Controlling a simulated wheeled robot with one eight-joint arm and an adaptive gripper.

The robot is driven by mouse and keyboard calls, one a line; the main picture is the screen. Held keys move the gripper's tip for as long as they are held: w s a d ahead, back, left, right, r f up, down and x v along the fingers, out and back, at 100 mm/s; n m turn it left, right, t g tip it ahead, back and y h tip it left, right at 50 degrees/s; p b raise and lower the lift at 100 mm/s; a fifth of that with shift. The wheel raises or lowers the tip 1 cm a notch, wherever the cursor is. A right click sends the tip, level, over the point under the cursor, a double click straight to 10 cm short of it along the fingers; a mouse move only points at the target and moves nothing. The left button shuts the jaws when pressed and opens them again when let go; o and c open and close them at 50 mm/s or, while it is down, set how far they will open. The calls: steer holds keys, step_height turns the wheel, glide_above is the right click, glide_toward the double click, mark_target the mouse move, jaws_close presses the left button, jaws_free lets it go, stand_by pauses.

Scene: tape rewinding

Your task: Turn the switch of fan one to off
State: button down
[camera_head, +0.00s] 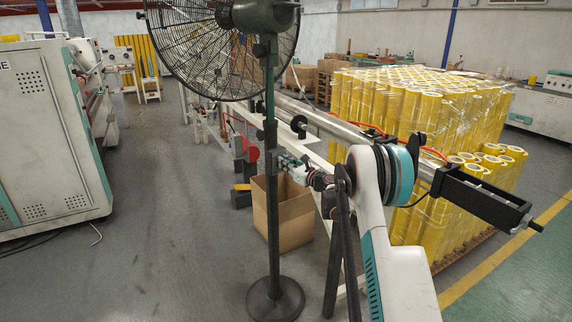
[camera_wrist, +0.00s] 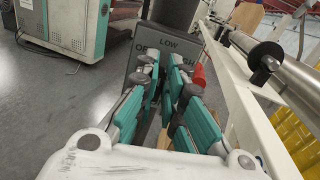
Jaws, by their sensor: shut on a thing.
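Fan one is a tall black pedestal fan, with a wire-guarded head (camera_head: 228,45), a dark green pole (camera_head: 272,215) and a round base (camera_head: 275,299). Its dark switch panel (camera_wrist: 134,68) fills the middle of the wrist view. LOW stands at the top of the panel, and parts of the OFF and HIGH marks show beside my fingers. My gripper (camera_head: 281,160) reaches the pole from the right at mid-height. In the wrist view, my gripper (camera_wrist: 163,70) has its teal-padded fingers close together at the panel, shut on the switch knob. The knob itself is hidden between the fingertips.
An open cardboard box (camera_head: 290,215) stands on the floor behind the pole. A long metal roller (camera_head: 335,126) on a white frame runs behind my arm. Wrapped yellow rolls (camera_head: 400,100) stack at the right. The grey floor at the left is clear up to a machine (camera_head: 50,130).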

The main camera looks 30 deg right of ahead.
steer(key=shift+s+a+f+n+p, duration=0.1)
steer(key=shift+a+n, duration=0.05)
steer(key=shift+n, duration=1)
steer(key=shift+w+a+f+n+p, duration=0.1)
steer(key=shift+a+n, duration=0.05)
steer(key=shift+n, duration=1.05)
steer(key=shift+s+a+n+p, duration=0.1)
steer(key=shift+a+n, duration=0.05)
steer(key=shift+n, duration=1)
steer(key=c, duration=1.7)
jaws_free()
steer(key=v, duration=1.2)
